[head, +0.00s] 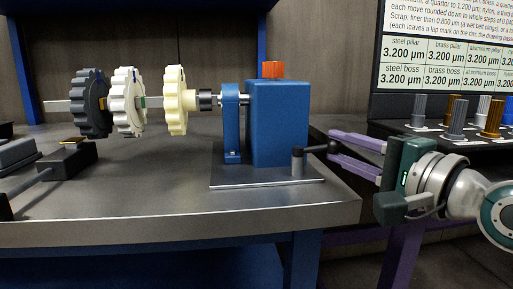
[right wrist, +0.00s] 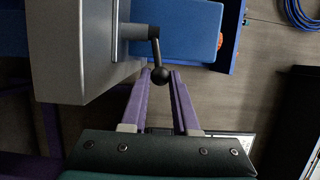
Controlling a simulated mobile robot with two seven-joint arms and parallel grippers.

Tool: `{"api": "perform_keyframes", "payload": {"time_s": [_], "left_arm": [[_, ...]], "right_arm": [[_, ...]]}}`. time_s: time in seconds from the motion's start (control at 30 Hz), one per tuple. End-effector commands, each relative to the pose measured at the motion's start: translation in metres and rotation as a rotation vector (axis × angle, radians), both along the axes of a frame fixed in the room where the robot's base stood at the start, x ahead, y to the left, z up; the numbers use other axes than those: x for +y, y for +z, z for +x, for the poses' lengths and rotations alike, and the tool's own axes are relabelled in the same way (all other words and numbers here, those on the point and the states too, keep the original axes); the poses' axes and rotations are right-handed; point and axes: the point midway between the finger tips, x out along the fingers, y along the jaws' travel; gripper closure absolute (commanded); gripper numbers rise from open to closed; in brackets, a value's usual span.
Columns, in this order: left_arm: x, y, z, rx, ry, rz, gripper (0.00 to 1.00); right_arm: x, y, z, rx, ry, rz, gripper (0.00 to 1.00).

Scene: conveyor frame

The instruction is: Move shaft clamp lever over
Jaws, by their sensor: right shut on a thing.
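The shaft clamp lever (head: 315,150) is a short dark arm on a grey post (head: 297,163), with a black ball knob at its end. It stands on the base plate at the front right of the blue housing (head: 277,125) and points right. My right gripper (head: 331,145) reaches in from the right, its two purple fingers closed on the ball knob. In the right wrist view the knob (right wrist: 160,75) sits between the fingertips, and the lever arm runs up from it to the post. My left gripper is not in view.
A shaft carries a dark gear (head: 90,103), a white gear (head: 127,102) and a cream gear (head: 175,100). A black block (head: 66,161) lies at the left of the grey bench (head: 150,205). Several metal and dark pillars (head: 455,118) stand at the right beneath a sign (head: 450,55).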

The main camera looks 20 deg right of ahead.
Motion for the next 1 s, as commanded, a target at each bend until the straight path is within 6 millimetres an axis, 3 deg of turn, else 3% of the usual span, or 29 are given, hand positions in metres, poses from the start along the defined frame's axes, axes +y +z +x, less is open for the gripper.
{"api": "perform_keyframes", "payload": {"time_s": [0.63,0.67,0.93,1.0], "left_arm": [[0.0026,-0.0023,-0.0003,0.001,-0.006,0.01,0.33],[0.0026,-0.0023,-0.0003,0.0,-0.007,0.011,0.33],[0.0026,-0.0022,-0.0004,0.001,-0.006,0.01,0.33],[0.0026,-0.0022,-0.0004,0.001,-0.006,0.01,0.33]], "right_arm": [[-0.0056,-0.002,0.009,0.005,-0.002,0.0,1.0],[-0.0055,-0.002,0.0089,0.006,-0.002,-0.001,0.68],[-0.0051,-0.0011,0.0088,0.003,-0.001,0.0,0.38],[-0.005,-0.0009,0.0088,0.003,-0.001,0.0,0.37]]}}
